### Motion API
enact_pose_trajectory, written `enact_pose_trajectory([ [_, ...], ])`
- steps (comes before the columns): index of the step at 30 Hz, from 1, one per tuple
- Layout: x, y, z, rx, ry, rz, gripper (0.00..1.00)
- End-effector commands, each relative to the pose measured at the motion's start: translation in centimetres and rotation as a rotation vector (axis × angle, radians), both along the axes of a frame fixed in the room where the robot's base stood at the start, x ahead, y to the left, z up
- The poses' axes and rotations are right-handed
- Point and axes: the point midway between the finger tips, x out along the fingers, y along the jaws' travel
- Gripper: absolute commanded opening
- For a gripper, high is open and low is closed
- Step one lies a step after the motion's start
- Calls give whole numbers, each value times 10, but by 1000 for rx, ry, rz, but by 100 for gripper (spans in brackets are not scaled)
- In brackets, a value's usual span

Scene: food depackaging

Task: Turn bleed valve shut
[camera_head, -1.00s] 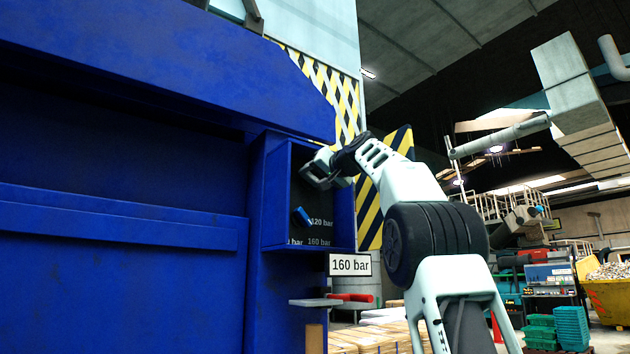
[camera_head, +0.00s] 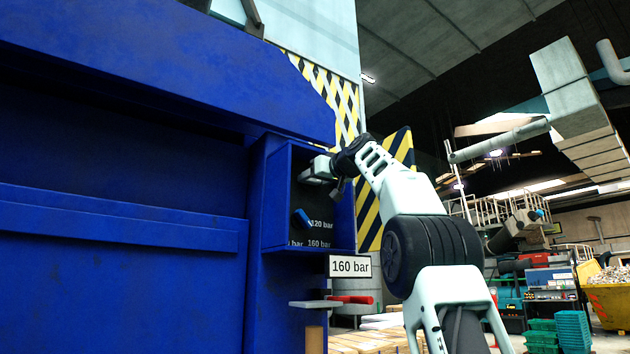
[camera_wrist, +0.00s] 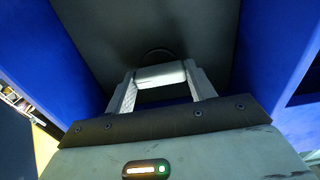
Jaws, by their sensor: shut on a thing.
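A pale grey bar (camera_wrist: 160,75) crosses between the fingertips of my gripper (camera_wrist: 161,82) in the wrist view. It stands in front of a dark round rim on the black panel and appears to be the bleed valve's handle. My gripper is shut on it, a finger at each end. In the head view, my gripper (camera_head: 318,170) reaches into the upper part of the blue recess. The valve is too small there to tell apart from the gripper, and its turn angle cannot be read.
A blue lever (camera_head: 302,218) sits lower on the panel (camera_head: 318,200), beside "120 bar" and "160 bar" labels. Blue walls (camera_head: 275,200) enclose the recess. A "160 bar" sign (camera_head: 350,266), a grey ledge (camera_head: 314,304) and a red handle (camera_head: 352,299) are below.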

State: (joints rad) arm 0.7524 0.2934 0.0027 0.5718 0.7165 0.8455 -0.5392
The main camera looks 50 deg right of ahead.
Motion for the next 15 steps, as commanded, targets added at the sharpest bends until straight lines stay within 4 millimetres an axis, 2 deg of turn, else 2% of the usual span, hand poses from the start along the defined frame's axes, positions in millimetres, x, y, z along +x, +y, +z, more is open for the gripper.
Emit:
enact_pose_trajectory([
  [9, 1, -1, -4, 0, 9, 1, 32],
  [10, 1, -1, -4, 0, 9, 1, 63],
  [11, 1, -1, -3, 1, 9, 1, 71],
  [12, 1, -1, -3, 1, 8, 1, 76],
  [15, 1, -1, -2, 0, 6, 1, 76],
])
